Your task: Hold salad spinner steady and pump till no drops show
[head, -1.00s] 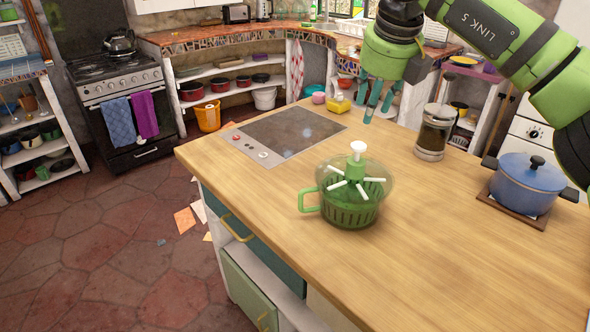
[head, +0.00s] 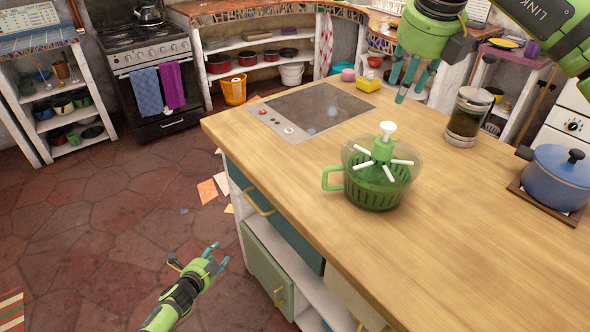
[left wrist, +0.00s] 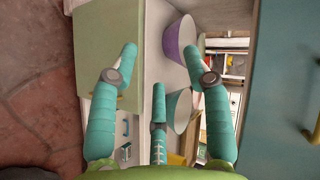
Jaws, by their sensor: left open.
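The green salad spinner (head: 378,172) stands upright on the wooden counter (head: 480,230). It has a clear lid with white spokes, a white pump knob on top and a green handle on its left side. I cannot make out drops at this size. My left gripper (head: 215,262) is low beside the counter, below its top, open and empty. In the left wrist view my left gripper (left wrist: 160,80) has its fingers spread before the cabinet. My right gripper (head: 410,78) hangs above the counter's far edge, behind the spinner and apart from it, with its fingers spread and empty.
A cooktop (head: 313,107) lies left behind the spinner. A French press (head: 467,112) and a blue pot (head: 556,178) stand to its right. The left wrist view shows bowls (left wrist: 178,40) on the cabinet shelves. The counter front is clear.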

